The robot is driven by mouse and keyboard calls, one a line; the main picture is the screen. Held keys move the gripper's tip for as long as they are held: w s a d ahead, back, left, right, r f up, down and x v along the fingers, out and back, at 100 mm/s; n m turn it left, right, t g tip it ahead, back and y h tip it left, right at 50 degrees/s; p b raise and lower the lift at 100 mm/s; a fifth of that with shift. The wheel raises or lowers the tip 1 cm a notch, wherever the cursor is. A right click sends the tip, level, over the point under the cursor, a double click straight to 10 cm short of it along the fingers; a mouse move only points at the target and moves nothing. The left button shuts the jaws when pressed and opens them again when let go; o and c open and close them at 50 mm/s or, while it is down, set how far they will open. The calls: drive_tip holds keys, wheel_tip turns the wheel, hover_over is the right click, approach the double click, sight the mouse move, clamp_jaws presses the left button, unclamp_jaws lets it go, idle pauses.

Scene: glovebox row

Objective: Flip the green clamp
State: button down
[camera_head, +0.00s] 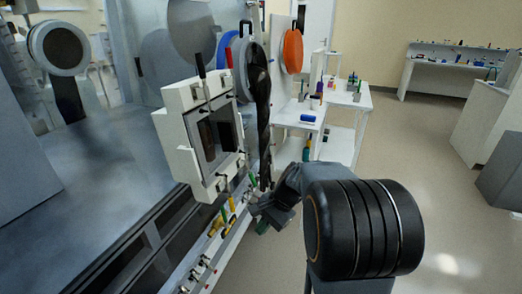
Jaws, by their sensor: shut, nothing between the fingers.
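My gripper (253,203) is small and dark in the lower middle of the head view. It is close to the row of coloured handles along the front of the glovebox, and it looks shut and empty. A green handle (252,180) stands just above and beside my gripper; it may be the green clamp. Another green piece (224,213) shows to the left, by the yellow handles (232,203). Which green part is the clamp, and whether my fingers touch it, I cannot tell.
A white framed hatch (176,135) stands out from the glovebox front above the handles. White shelves (345,104) with small items stand farther back. The floor (410,150) at right is clear.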

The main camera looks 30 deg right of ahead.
drive_tip(key=w+d+r+m+t+y+p, duration=0.2)
drive_tip(key=w+d+r+m+y+p, duration=0.15)
drive_tip(key=d+r+m+p, duration=0.3)
drive_tip(key=m+t+y+p, duration=0.1)
drive_tip(key=m+t+p, duration=0.4)
drive_tip(key=m+p, duration=0.15)
approach(251, 177)
drive_tip(key=w+a+f+p, duration=0.2)
drive_tip(key=w+a+f, duration=0.2)
drive_tip(key=shift+f, duration=0.15)
drive_tip(key=shift+a, duration=0.2)
